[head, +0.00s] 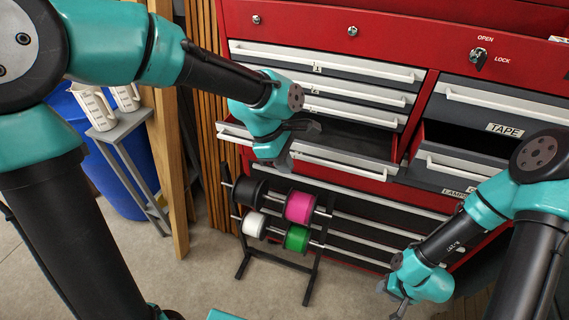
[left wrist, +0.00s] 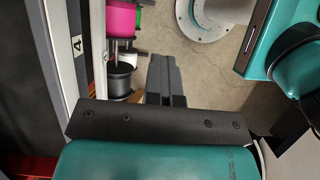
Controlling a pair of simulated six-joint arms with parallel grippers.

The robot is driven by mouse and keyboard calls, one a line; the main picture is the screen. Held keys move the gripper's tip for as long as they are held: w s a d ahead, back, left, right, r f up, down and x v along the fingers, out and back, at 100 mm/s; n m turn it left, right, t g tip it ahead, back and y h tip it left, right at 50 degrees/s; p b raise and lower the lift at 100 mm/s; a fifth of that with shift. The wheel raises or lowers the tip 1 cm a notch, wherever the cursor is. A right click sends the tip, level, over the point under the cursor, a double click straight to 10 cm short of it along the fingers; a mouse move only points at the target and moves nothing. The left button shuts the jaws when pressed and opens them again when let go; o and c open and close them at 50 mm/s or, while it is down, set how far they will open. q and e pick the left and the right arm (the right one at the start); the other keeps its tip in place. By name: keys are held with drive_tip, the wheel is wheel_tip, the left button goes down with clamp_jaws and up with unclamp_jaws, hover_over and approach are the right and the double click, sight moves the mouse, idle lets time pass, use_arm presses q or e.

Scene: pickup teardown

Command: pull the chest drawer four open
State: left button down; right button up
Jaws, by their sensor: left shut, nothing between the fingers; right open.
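The red tool chest (head: 400,25) has a left column of grey drawers with pale bar handles. My right gripper (head: 393,298) is open and empty at the lower right.
A spool rack (head: 322,240) with several coloured spools stands below the drawer. A right-hand drawer (head: 465,168) under the TAPE drawer (head: 505,105) also stands out. White jugs (head: 93,106) sit on a grey stand at left, by a blue bin (head: 68,108).

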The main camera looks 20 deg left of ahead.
use_arm(q)
drive_tip(key=c, duration=1.8)
unclamp_jaws()
drive_tip(key=o, duration=0.6)
drive_tip(key=shift+r, duration=0.1)
drive_tip(key=v, duration=1.7)
drive_tip(key=shift+r, duration=0.15)
